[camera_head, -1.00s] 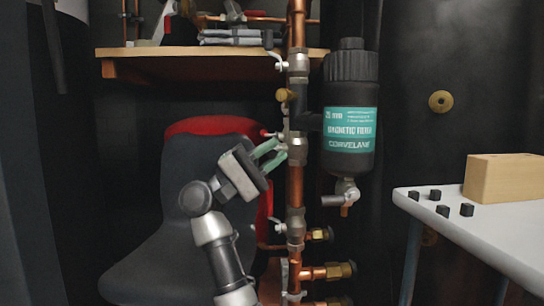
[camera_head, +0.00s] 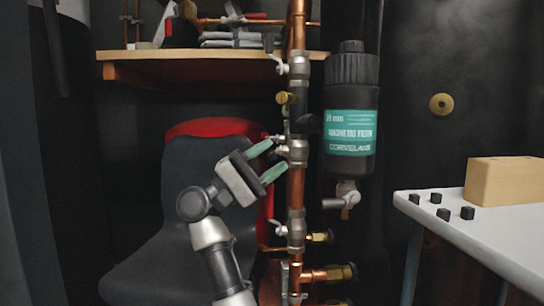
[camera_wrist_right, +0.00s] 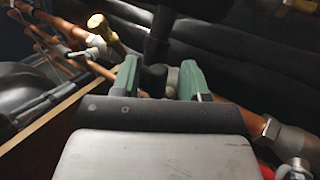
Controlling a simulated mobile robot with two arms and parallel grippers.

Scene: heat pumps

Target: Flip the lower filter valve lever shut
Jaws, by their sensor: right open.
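The black magnetic filter (camera_head: 350,120) with a teal label stands right of a vertical copper pipe in the head view. The lower filter valve (camera_head: 297,151) is a grey body on that pipe, just below the filter's side branch. Its small pale lever (camera_head: 276,138) points left from the pipe. My right gripper (camera_head: 273,160) is open, its two green fingers spread just left of the valve, with nothing seen held. In the wrist view the open fingers (camera_wrist_right: 160,78) flank a dark rounded part. Contact with the lever cannot be told. My left gripper is not in view.
An upper valve (camera_head: 298,66) with a left-pointing lever and another valve (camera_head: 296,229) sit on the same pipe. A brass fitting (camera_head: 287,97) juts out between them. A wooden shelf (camera_head: 200,68) and a dark chair (camera_head: 215,180) stand behind. A white table (camera_head: 480,225) is at right.

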